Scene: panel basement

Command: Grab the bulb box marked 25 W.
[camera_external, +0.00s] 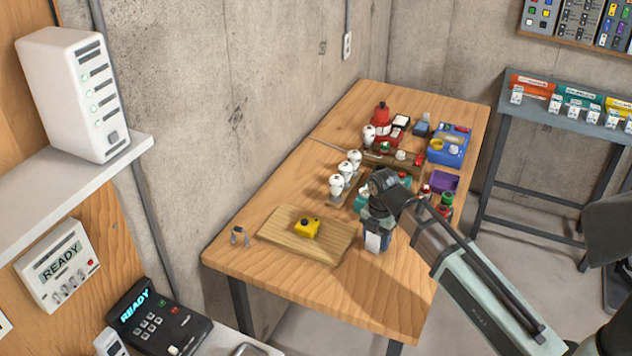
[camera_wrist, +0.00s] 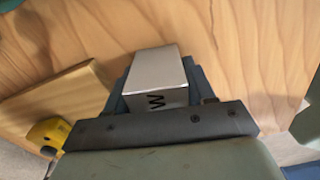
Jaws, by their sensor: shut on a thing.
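A white bulb box (camera_wrist: 156,70) is between the fingers of my gripper (camera_wrist: 157,88) in the wrist view. A dark "W" shows on its near face; the number beside it is hidden, so I cannot read the wattage. My gripper is shut on this box. In the external view my gripper (camera_external: 376,226) is over the right part of the wooden table, to the right of the cutting board, and the white box (camera_external: 373,242) shows below it. I cannot tell whether the box touches the table.
A wooden board (camera_external: 290,243) with a yellow object (camera_external: 306,228) lies to the left. Several white bulbs (camera_external: 345,170) stand behind. A blue bin (camera_external: 449,150), a purple tray (camera_external: 443,181) and red bottles crowd the back right. The table's front (camera_external: 340,300) is clear.

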